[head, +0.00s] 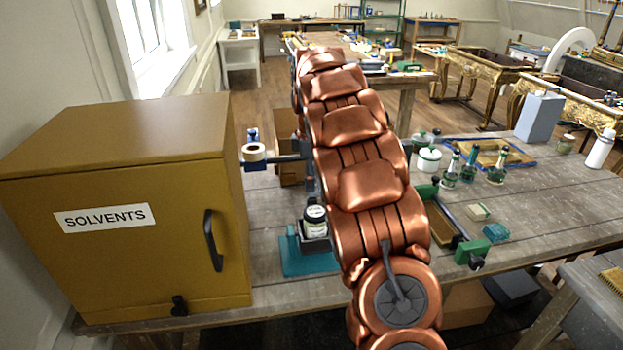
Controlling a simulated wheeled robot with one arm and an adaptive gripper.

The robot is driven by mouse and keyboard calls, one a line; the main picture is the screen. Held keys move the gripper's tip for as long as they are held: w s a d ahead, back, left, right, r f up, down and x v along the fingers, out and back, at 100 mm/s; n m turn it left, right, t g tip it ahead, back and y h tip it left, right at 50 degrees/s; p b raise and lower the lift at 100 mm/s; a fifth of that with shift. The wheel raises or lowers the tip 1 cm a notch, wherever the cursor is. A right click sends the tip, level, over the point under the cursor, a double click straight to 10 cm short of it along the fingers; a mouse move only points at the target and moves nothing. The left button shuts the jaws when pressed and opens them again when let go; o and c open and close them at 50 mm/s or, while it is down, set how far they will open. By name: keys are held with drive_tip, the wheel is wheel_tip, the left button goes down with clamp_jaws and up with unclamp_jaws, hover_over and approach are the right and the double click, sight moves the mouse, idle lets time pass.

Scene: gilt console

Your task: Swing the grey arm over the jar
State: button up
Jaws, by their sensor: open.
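The jar (315,219), with a dark lid and pale label, stands upright on a dark block on a teal base plate (305,262), right of the cabinet. Behind it a dark post (308,172) rises, partly covered by my copper arm. The grey arm (285,159) reaches left from the post, above and to the left of the jar, not over it. A pale ring-shaped piece (254,153) and a small blue part are at its outer end. My copper arm crosses the middle of the view, just right of the jar. My gripper cannot be seen.
A yellow solvents cabinet (130,215) stands close on the left. Right of my arm, the grey wooden bench (560,205) holds a green clamp (472,252), several green-topped bottles, a white pot (429,159) and small blocks. Open bench lies at the right.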

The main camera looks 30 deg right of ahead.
drive_tip(key=shift+f, duration=0.8)
clamp_jaws()
